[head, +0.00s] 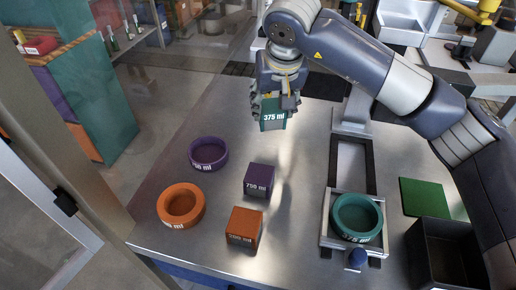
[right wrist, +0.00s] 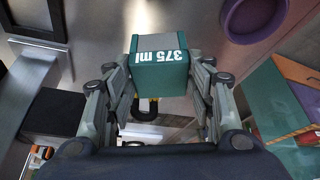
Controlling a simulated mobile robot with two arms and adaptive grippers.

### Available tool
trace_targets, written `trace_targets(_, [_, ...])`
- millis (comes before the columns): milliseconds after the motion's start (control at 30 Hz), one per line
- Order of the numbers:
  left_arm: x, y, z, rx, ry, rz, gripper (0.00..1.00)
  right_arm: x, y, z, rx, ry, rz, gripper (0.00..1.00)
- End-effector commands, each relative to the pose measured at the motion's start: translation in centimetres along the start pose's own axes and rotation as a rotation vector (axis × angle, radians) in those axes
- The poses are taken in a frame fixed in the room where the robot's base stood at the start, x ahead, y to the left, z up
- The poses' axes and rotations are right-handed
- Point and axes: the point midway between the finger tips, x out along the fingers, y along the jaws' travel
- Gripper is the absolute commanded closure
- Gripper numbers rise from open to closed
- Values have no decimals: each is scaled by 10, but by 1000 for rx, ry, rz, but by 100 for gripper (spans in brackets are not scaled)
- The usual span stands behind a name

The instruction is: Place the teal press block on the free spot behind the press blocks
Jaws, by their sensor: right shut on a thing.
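The teal press block (head: 273,122), marked 375 ml, is held in my right gripper (head: 274,103) at the back of the steel table. In the right wrist view the teal block (right wrist: 160,76) sits between the two fingers of the right gripper (right wrist: 158,85). I cannot tell whether its underside touches the table. The purple press block (head: 259,180), marked 750 ml, and the orange press block (head: 244,226) stand on the table in front of it. The table behind the purple block is bare. My left gripper is not in view.
A green pad (head: 424,197) and a dark open bin (head: 446,256) are further right, below my right arm.

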Motion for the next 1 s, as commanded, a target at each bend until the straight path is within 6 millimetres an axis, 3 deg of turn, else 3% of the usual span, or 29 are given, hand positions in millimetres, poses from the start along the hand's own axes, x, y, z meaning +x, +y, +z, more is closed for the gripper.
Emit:
trace_targets(200, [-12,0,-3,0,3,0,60,35,0,16,0,-5,0,76])
trace_targets(600, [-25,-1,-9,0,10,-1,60,79,0,34,0,-5,0,76])
trace_targets(1000, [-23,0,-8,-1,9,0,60,89,0,37,-1,-1,1,76])
